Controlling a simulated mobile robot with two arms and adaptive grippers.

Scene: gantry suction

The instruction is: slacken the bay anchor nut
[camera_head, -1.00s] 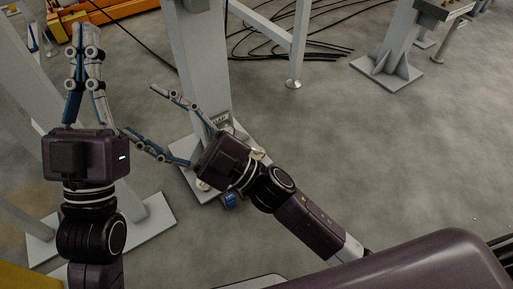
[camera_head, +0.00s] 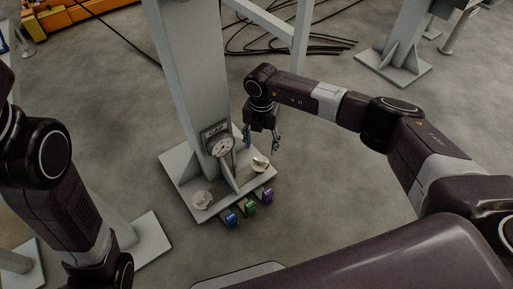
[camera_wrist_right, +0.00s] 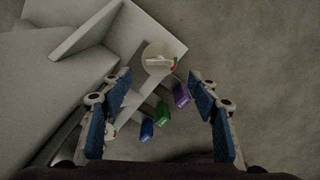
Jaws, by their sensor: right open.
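Two pale discs with small fittings sit on the plate, a left disc (camera_head: 203,199) and a right disc (camera_head: 260,163). The nut itself is too small to tell apart. My right gripper (camera_head: 262,146) points down just above the right disc, open and empty. In the right wrist view its fingers (camera_wrist_right: 160,84) are spread, and the right disc (camera_wrist_right: 158,58), with a small red-tipped part, lies beyond them. My left gripper is out of view.
Blue (camera_head: 231,220), green (camera_head: 250,208) and purple (camera_head: 267,195) blocks line the plate's front edge; the wrist view shows them between my fingers. Black cables (camera_head: 290,38) lie behind the column.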

